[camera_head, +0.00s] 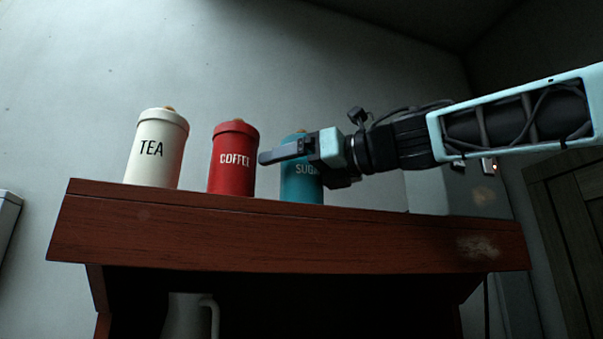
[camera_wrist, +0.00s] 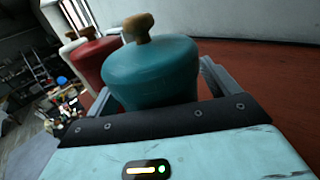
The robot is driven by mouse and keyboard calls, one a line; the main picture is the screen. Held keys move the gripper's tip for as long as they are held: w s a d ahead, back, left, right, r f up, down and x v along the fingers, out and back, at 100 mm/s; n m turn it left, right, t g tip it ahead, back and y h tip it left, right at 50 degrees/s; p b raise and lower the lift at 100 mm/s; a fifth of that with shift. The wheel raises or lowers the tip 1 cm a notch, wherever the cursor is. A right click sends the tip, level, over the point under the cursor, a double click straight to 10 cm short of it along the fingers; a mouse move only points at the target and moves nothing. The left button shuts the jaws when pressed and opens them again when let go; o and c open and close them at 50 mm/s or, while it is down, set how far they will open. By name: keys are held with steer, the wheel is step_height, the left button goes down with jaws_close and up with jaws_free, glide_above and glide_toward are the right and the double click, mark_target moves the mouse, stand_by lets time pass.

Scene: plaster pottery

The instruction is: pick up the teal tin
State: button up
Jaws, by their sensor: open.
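The teal tin (camera_head: 300,184), lettered SUGAR, stands on the dark red wooden shelf top. In the head view my gripper (camera_head: 285,152) is in front of it and hides part of its upper half and lettering. In the wrist view the teal tin (camera_wrist: 152,72) with its wooden knob is close ahead, between my gripper's two fingers (camera_wrist: 155,92), one on each side. The jaws are open. I cannot tell whether either finger touches the tin.
A red COFFEE tin (camera_head: 232,160) stands just left of the teal tin, with a cream TEA tin (camera_head: 157,150) further left. A white jug (camera_head: 188,316) sits in the compartment below. The shelf top (camera_head: 380,235) looks clear to the right.

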steer(key=c, duration=1.1)
steer(key=shift+r, duration=0.1)
